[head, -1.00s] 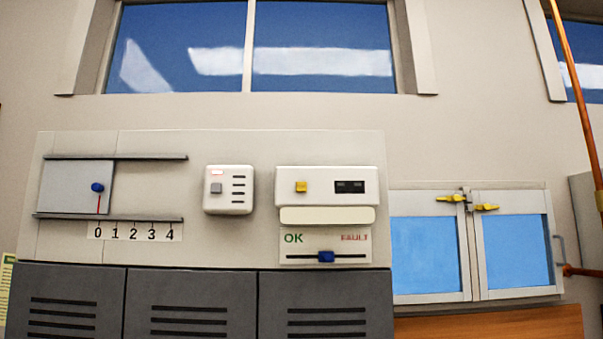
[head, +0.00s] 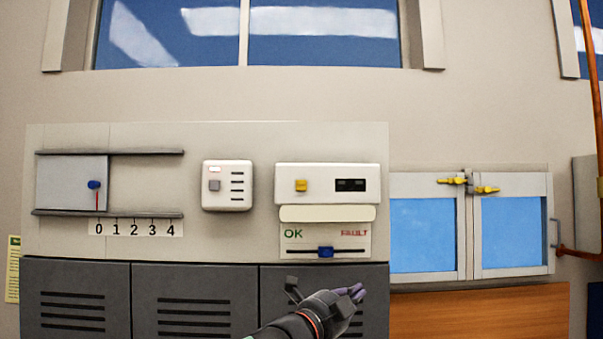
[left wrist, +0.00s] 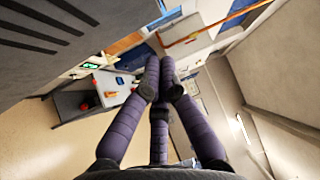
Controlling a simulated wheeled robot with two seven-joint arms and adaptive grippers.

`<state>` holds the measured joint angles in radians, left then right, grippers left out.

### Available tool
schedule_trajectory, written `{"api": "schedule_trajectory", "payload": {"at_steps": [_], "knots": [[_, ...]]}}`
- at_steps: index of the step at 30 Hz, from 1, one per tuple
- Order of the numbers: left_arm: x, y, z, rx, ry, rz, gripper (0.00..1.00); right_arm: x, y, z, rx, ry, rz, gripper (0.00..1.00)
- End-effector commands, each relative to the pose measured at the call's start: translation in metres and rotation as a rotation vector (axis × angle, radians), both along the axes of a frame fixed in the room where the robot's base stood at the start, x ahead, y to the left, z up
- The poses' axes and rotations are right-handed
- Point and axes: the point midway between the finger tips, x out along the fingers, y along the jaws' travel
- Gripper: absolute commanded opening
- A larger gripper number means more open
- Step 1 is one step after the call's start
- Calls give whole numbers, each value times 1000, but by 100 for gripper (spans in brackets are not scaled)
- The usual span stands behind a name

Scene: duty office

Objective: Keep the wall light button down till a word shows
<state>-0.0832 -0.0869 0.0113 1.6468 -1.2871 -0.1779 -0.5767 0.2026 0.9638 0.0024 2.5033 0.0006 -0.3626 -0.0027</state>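I cannot tell which one is the wall light button. My left gripper (head: 354,292) is low in the head view, below both boxes and apart from them. In the left wrist view its purple fingers (left wrist: 160,85) meet at the tips, with nothing seen between them. My right gripper is out of view.
Below the wider box, a plate marked OK and FAULT has a blue slider (head: 325,252) near its middle. A sliding panel (head: 72,183) with a blue knob sits left, its red pointer at 0. Grey vented lockers (head: 180,282) stand below; a blue-paned cabinet (head: 424,235) is right.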

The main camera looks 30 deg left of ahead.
Motion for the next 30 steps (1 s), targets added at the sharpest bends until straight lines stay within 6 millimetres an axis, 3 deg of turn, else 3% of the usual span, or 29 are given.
{"api": "schedule_trajectory", "payload": {"at_steps": [1, 6, 12, 18, 30], "knots": [[-13, 7, 35, 32, -49, 16, 0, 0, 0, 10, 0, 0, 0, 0], [-58, 27, 121, 150, -190, 75, 0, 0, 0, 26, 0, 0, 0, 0], [-102, 45, 188, 249, -306, 143, 0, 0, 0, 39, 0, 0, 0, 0], [-122, 53, 213, 289, -352, 175, 0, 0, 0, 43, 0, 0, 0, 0], [-123, 55, 214, 293, -356, 177, 0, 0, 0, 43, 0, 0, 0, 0]]}}
